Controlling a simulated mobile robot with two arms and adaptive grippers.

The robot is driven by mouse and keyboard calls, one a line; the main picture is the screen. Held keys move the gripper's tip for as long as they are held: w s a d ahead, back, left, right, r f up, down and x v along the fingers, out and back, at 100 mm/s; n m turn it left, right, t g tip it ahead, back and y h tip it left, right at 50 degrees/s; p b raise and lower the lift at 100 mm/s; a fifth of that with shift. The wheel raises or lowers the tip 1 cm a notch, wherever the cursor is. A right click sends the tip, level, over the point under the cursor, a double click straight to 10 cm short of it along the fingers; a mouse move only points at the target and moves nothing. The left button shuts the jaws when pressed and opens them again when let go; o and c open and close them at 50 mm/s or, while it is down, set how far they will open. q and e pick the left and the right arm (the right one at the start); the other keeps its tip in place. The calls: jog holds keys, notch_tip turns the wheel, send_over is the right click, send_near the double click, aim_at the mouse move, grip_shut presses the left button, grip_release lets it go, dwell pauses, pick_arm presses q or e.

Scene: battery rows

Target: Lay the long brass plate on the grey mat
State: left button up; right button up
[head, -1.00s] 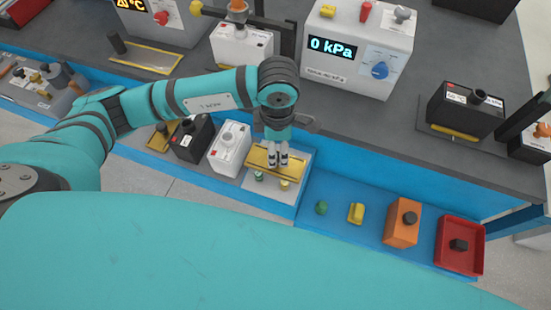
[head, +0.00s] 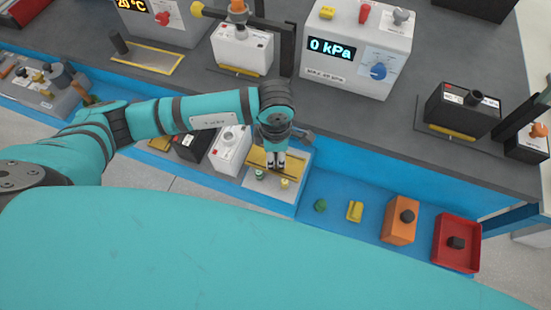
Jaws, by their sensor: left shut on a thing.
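The long brass plate (head: 291,169) is in the head view, low in the middle, over a light grey mat (head: 268,195) on the blue lower shelf. My left gripper (head: 276,166) points down and is shut on the plate, with its fingers hiding the plate's middle. The plate lies close above or on the mat; I cannot tell whether they touch. A small green-topped piece and a yellow piece (head: 284,183) stand on the mat's near part. My right gripper is not in view.
White battery (head: 230,150) and black battery (head: 193,140) stand left of the mat. Right of it on the blue shelf are a green piece (head: 320,205), a yellow block (head: 355,211), an orange block (head: 400,220) and a red tray (head: 474,230). The grey bench with instruments is behind.

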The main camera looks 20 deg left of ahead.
pick_arm(q)
grip_shut()
jog(key=shift+r, duration=0.2)
